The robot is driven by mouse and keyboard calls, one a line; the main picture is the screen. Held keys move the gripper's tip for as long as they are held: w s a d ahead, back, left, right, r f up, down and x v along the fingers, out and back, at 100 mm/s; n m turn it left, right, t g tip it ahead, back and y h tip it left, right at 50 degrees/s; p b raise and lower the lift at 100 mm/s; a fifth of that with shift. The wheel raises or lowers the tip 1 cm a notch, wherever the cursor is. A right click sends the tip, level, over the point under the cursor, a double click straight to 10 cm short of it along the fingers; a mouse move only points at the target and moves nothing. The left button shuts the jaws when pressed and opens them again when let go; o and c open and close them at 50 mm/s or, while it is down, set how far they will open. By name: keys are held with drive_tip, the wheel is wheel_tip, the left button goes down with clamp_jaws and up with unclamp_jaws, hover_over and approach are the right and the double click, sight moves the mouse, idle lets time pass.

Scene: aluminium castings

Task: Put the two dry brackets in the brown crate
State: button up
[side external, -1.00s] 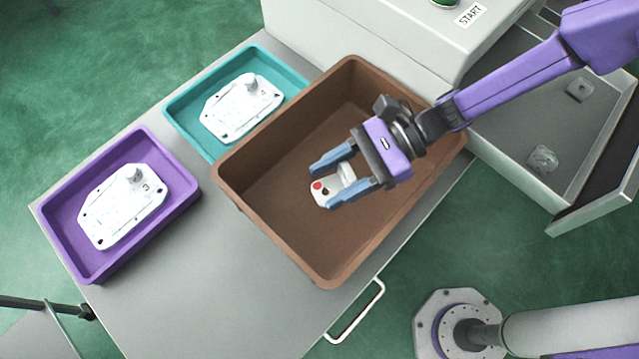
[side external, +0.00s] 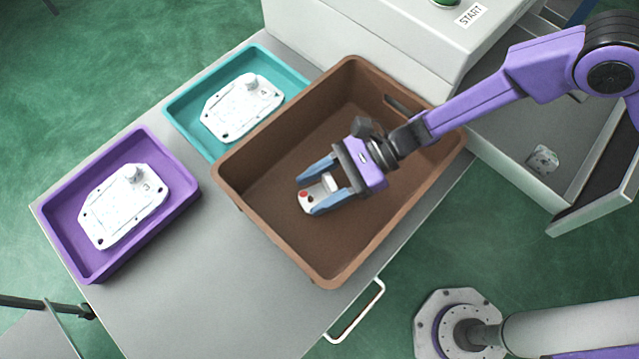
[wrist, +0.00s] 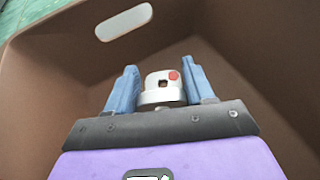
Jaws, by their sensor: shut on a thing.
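My gripper (side external: 307,197) is inside the brown crate (side external: 256,228), with its two blue fingers shut on a pale metal bracket (side external: 322,190). The bracket has a red dot and a dark hole on one end. In the wrist view the bracket (wrist: 158,94) sits between the fingers. I cannot tell whether it touches the crate floor. No other part shows in the visible part of the crate. A small metal piece (side external: 543,159) lies in the open grey bay at the right; it is too small to tell whether it is a bracket.
A purple tray (side external: 59,222) and a teal tray (side external: 181,103) left of the crate each hold a white cover plate. A grey machine (side external: 380,45) with a START label stands behind the crate. The grey tabletop (side external: 225,270) is clear in front.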

drive_tip(key=shift+f, duration=0.6)
drive_tip(key=o, duration=1.1)
drive_tip(key=shift+c, duration=0.2)
drive_tip(key=shift+r, duration=0.6)
drive_tip(key=v, duration=1.2)
